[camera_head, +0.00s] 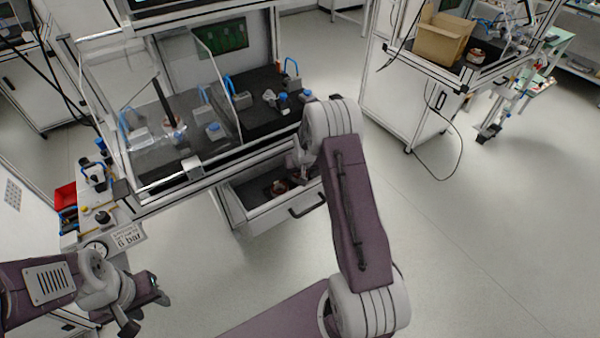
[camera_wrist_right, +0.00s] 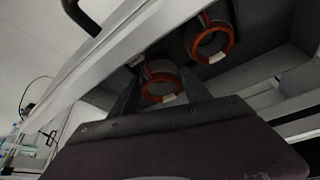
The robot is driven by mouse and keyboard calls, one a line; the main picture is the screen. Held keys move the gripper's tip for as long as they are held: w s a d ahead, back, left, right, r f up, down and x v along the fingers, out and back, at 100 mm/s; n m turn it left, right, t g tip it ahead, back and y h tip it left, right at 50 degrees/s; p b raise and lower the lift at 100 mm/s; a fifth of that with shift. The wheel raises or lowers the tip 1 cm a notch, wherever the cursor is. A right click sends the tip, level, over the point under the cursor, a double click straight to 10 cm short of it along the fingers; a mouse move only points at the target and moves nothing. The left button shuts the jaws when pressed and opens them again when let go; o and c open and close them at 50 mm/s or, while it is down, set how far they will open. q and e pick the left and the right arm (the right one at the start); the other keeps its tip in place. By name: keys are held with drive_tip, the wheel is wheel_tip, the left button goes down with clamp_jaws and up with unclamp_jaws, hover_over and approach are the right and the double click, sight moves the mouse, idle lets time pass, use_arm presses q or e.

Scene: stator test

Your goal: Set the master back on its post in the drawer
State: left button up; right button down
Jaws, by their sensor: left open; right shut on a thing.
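The drawer (camera_head: 262,220) is pulled out below the bench. In the right wrist view, my right gripper (camera_wrist_right: 160,92) is shut on the master (camera_wrist_right: 158,72), a ring with orange-copper windings, just inside the drawer's front wall (camera_wrist_right: 118,52). A second copper-wound ring (camera_wrist_right: 228,40) sits deeper on the drawer's dark floor. In the head view, a copper ring (camera_head: 279,187) shows in the drawer beside my right gripper (camera_head: 300,172), whose fingers are partly hidden by the arm. The post under the master is hidden. My left gripper (camera_head: 143,305) is open and empty, low at the left, far from the drawer.
The bench (camera_head: 262,118) above the drawer carries several small fixtures and a clear guard (camera_head: 185,85). The drawer handle (camera_head: 307,205) sticks out in front. The floor at right is clear.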

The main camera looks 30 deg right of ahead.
drive_tip(key=shift+r, duration=0.1)
idle(0.3)
drive_tip(key=shift+f+b, duration=0.6)
drive_tip(key=shift+f, duration=0.3)
drive_tip(key=shift+f, duration=0.4)
drive_tip(key=c, duration=0.7)
unclamp_jaws()
drive_tip(key=shift+o, duration=0.2)
